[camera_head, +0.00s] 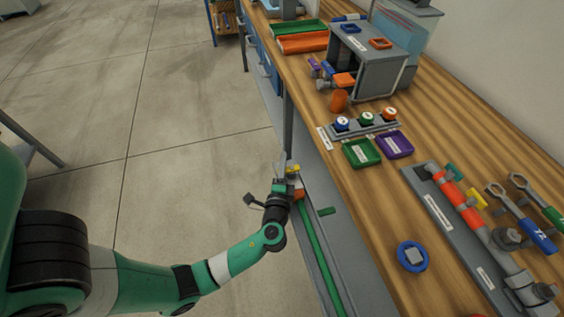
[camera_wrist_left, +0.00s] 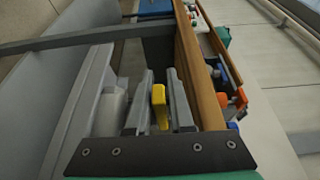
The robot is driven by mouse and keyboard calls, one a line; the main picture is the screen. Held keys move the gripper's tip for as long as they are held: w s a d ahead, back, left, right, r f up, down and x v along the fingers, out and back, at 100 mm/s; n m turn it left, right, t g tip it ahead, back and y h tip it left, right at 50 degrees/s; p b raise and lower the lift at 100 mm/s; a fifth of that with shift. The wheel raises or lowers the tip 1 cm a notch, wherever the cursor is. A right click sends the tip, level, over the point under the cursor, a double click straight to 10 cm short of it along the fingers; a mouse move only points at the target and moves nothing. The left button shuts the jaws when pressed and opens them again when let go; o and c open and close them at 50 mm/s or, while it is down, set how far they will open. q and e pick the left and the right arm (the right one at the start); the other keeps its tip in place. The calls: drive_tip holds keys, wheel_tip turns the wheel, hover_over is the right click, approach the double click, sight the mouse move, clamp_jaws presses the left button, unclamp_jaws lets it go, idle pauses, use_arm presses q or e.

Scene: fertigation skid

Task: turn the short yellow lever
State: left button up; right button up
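A short yellow lever (camera_wrist_left: 158,105) stands between the two fingers of my left gripper (camera_wrist_left: 161,98) in the left wrist view. The fingers are apart, one on each side of it, with narrow gaps; no firm contact shows. In the head view the left gripper (camera_head: 284,172) is low beside the bench's front edge, and a small yellow piece (camera_head: 293,169) shows at its fingertips. The lever's base is mostly hidden by the gripper. Another small yellow lever (camera_head: 478,198) sits on the orange and grey pipe on the bench top, away from the gripper. My right gripper is not in view.
A green pipe (camera_head: 320,255) runs along the bench's lower side, with a green handle (camera_head: 327,211) near my gripper. The wooden bench top (camera_head: 370,215) overhangs to the right and carries trays, buttons and wrenches. The floor (camera_head: 190,130) to the left is clear.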

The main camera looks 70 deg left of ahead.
use_arm(q)
clamp_jaws()
